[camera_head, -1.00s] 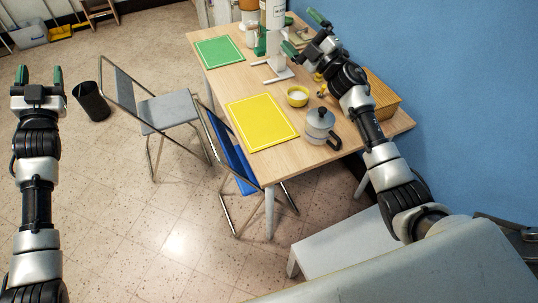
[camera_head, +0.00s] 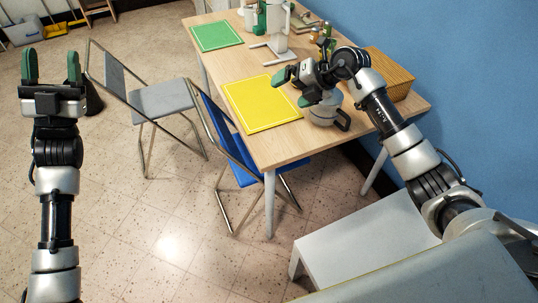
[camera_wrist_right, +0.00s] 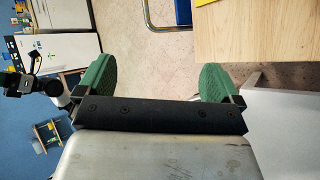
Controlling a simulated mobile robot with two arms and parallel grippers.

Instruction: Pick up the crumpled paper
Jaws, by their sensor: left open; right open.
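I cannot make out any crumpled paper in either view. My left gripper (camera_head: 52,68) is open and empty, held up over the floor at the left of the head view.
The wooden table (camera_head: 285,151) carries a yellow mat (camera_head: 261,103), green mat (camera_head: 216,35), moka pot (camera_head: 324,113) and woven box (camera_head: 388,75). A grey chair (camera_head: 160,98) and a blue chair (camera_head: 236,158) stand along its left side. A black bin (camera_head: 94,100) is partly hidden behind my left gripper.

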